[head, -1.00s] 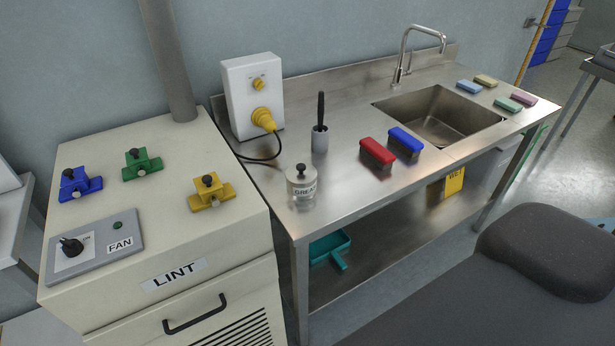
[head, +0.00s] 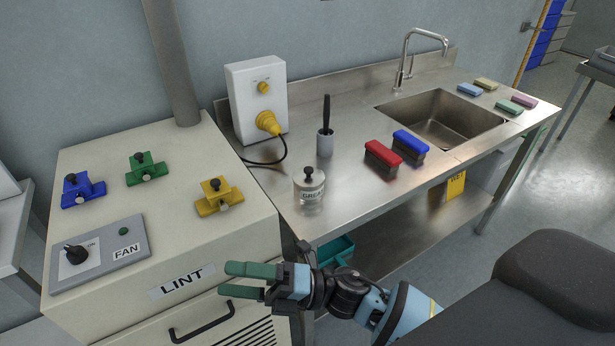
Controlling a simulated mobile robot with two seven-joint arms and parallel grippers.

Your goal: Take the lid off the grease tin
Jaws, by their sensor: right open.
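The grease tin (head: 310,194) stands upright on the steel bench near its front left corner, with a label on its front. Its lid (head: 309,178), with a black knob on top, sits on the tin. My right gripper (head: 225,280) is open and empty in front of the lint cabinet, its green-tipped fingers pointing left. It is lower left of the tin in the picture and apart from it. My left gripper is not in view.
A grey cup with a black-handled tool (head: 325,142) stands behind the tin. Red (head: 382,154) and blue (head: 410,145) brushes lie to its right. A white socket box (head: 258,98) with a yellow plug and black cable stands behind. The bench edge lies just in front.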

